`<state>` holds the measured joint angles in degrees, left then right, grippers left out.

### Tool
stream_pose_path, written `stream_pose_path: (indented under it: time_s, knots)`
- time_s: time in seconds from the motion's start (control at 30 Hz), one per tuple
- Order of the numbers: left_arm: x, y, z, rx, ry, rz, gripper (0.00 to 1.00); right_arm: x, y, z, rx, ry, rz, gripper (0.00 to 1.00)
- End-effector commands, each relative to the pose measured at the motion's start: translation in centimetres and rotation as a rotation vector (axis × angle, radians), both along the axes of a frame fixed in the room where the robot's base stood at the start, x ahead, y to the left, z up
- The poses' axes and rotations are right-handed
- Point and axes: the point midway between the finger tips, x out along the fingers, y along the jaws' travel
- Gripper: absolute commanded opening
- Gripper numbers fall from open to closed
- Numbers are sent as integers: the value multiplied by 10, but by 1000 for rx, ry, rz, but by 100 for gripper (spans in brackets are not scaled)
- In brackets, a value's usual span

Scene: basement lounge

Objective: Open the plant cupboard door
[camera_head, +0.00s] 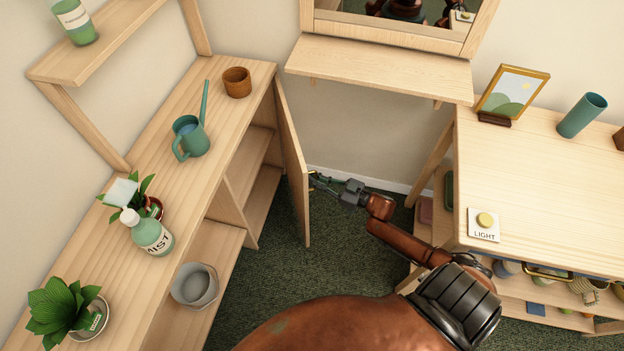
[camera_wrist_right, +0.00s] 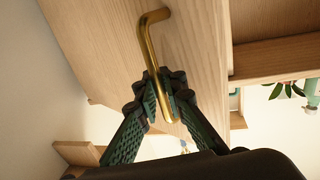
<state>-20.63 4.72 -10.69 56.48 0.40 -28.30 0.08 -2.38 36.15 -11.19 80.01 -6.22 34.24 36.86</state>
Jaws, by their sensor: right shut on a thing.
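The plant cupboard (camera_head: 215,130) is a long light-wood unit at the left of the head view. Its door (camera_head: 292,160) stands open at an angle from the cupboard's far end, and shelves inside show. My right gripper (camera_head: 318,180) is at the door's outer face, on the side away from the shelves. In the right wrist view, the green-padded fingers of my right gripper (camera_wrist_right: 163,98) are shut on the brass bar handle (camera_wrist_right: 149,45) of the door (camera_wrist_right: 195,45). My left gripper is not in view.
A watering can (camera_head: 191,136), brown pot (camera_head: 237,82), mist bottle (camera_head: 150,236) and plants stand on the cupboard top. A grey bucket (camera_head: 194,286) sits on a lower shelf. A wooden desk (camera_head: 540,175) stands right of my arm. Green carpet (camera_head: 280,270) is clear before the door.

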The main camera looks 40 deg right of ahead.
Motion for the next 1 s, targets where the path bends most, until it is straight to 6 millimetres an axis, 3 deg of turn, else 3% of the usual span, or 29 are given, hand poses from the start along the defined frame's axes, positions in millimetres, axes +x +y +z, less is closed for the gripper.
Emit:
stream_pose_path:
  time_s: [0.3,0.77,1.0]
  knots:
    - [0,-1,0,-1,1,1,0,0,3,-1,1,2,5,25]
    - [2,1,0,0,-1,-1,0,1,5,-1,1,0,5,25]
    - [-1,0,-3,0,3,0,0,16,38,-1,4,-1,23,25]
